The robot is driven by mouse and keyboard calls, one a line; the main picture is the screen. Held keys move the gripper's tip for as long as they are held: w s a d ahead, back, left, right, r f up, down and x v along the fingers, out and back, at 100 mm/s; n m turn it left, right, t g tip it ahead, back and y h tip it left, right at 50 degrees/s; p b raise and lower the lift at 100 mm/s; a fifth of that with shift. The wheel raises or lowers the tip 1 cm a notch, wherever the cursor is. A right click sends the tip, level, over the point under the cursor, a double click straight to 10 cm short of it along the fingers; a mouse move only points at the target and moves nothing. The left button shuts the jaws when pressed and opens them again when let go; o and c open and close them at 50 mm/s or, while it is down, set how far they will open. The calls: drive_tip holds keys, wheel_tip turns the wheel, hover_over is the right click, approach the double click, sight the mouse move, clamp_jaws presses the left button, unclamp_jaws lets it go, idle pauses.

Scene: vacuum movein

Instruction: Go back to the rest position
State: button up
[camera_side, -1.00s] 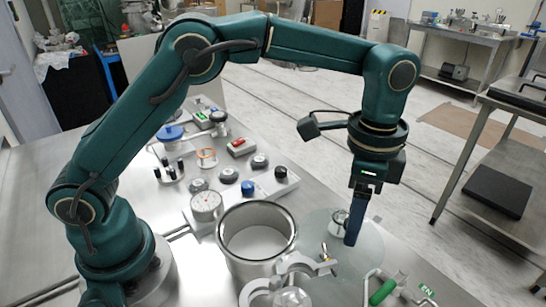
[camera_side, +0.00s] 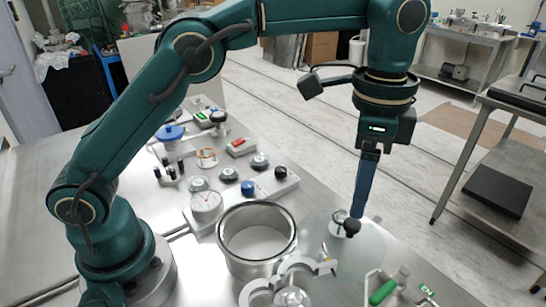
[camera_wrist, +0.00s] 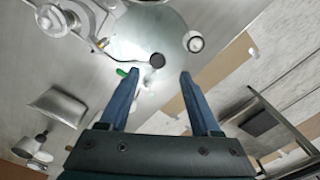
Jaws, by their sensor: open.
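My gripper (camera_side: 358,212) points down above the right part of the steel table. Its blue fingers line up in the side view, so the gap does not show there. In the wrist view my gripper (camera_wrist: 160,74) has its two fingers wide apart with nothing held between them. A small dark round knob (camera_side: 351,227) shows just below the fingertips in the side view. In the wrist view the knob (camera_wrist: 157,60) lies beyond the gap between the fingers. A pale round disc (camera_side: 365,250) lies under this area.
A steel cylindrical vessel (camera_side: 257,262) stands left of my gripper, with a clamp (camera_side: 318,267) at its front right. A green-handled valve (camera_side: 382,292) is at the front. A side table (camera_side: 500,190) stands at right.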

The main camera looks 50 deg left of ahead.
drive_tip(key=s+a+r+n+t, duration=0.35)
drive_tip(key=s+a+r, duration=0.35)
drive_tip(key=a+r, duration=0.25)
drive_tip(key=s+a+f+n+t, duration=0.2)
drive_tip(key=s+a+f+n, duration=0.2)
drive_tip(key=s+f+n, duration=0.3)
wheel_tip(320, 180, down, 2)
drive_tip(key=shift+s+a+f+n, duration=0.1)
drive_tip(key=shift+s+a+n, duration=0.2)
drive_tip(key=shift+s, duration=0.35)
